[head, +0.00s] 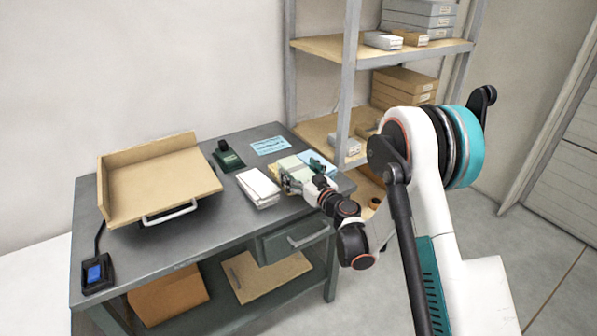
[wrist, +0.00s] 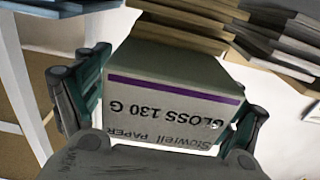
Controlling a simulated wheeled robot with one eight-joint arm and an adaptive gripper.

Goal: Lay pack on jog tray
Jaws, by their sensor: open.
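A pale paper pack (wrist: 170,95) with a purple stripe and "GLOSS 130 G" lettering, upside down, sits between the fingers of my gripper (wrist: 168,100) in the wrist view. The fingers are open, one on each side of the pack; I cannot tell whether they touch it. In the head view my gripper (head: 306,178) is at the right end of the table, by a pale pack (head: 291,165) that it partly hides. The tan jog tray (head: 160,182), with raised back and left walls, stands empty at the table's left, away from my gripper.
A white stack (head: 258,188) lies on the grey table (head: 228,217), between tray and gripper. A dark green device (head: 228,156) and a blue sheet (head: 269,146) lie behind. A blue-button switch (head: 96,273) is at front left. Shelves (head: 372,48) stand behind right.

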